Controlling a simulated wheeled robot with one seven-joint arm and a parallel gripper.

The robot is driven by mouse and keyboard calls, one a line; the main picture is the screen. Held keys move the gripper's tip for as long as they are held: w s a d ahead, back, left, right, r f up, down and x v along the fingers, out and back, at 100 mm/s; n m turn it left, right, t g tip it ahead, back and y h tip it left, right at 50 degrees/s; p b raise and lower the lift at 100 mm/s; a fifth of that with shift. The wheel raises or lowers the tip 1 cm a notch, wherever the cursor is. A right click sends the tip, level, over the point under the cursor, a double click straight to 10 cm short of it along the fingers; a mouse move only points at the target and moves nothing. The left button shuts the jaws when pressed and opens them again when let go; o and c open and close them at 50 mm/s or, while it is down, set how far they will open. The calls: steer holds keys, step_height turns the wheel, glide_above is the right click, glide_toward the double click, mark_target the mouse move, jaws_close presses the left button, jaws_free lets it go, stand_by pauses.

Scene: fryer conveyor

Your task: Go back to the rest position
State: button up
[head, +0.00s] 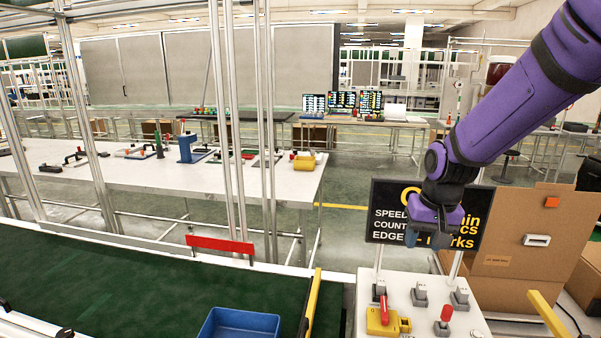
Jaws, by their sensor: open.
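My purple arm comes in from the upper right of the head view. My gripper (424,238) hangs at its end, pointing down, in front of the black sign and above the back of the white control panel (428,316). It is open and I see nothing between its fingers. The panel carries a red-handled lever (384,308) on a yellow base, another red knob (446,314) and several grey switches. My gripper is apart from these controls.
A green conveyor belt (120,290) runs along the lower left, with a blue bin (240,325) and a yellow bar (312,300) at its right end. The black sign (385,212) stands behind the panel. A cardboard box (505,268) stands at the right. Metal posts rise at the left.

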steer(key=s+d+r+t, duration=0.1)
steer(key=s+d+r, duration=0.1)
steer(key=s+r, duration=0.5)
steer(key=s+d+r+n+t, duration=0.1)
steer(key=s+r, duration=0.7)
steer(key=s, duration=0.8)
steer(key=shift+d+t+h, duration=0.3)
steer(key=shift+d+t, duration=0.5)
steer(key=shift+d, duration=0.1)
